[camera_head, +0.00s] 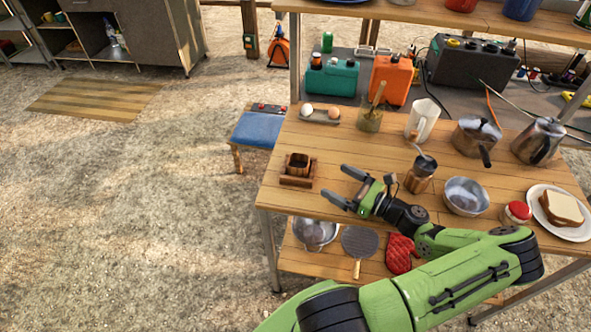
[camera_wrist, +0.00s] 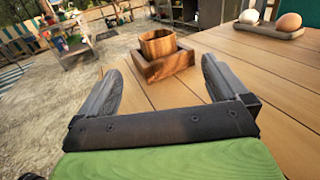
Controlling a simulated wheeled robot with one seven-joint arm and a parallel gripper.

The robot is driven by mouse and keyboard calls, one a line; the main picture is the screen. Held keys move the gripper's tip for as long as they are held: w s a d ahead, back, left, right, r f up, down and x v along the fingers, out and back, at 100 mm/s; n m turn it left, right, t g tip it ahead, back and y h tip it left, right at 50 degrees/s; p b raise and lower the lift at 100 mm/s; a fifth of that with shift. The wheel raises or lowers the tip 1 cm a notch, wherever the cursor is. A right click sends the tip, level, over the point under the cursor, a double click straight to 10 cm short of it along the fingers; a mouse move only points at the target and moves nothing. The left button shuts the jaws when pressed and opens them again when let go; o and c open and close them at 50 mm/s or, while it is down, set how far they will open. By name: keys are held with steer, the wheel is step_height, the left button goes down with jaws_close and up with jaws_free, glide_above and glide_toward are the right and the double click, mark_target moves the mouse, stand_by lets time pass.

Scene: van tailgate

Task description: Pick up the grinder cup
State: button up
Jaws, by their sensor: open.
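A clear gap separates the fingertips from the cup. The cup's inside is mostly hidden.
Behind my gripper stand a dark grinder jar (camera_head: 420,176) and a metal bowl (camera_head: 465,197). The tabletop between gripper and cup is clear.

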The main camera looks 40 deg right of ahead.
mark_target(308, 167)
steer(key=x, duration=0.5)
steer(key=shift+w+a+f+b, duration=0.1)
steer(key=shift+w+b, duration=0.2)
steer(key=shift+b, duration=0.05)
steer(key=x, duration=0.2)
steer(key=b+x, duration=0.1)
steer(key=x, duration=0.2)
steer(key=shift+w+a, duration=0.2)
steer(key=shift+a, duration=0.15)
steer(key=c, duration=1.2)
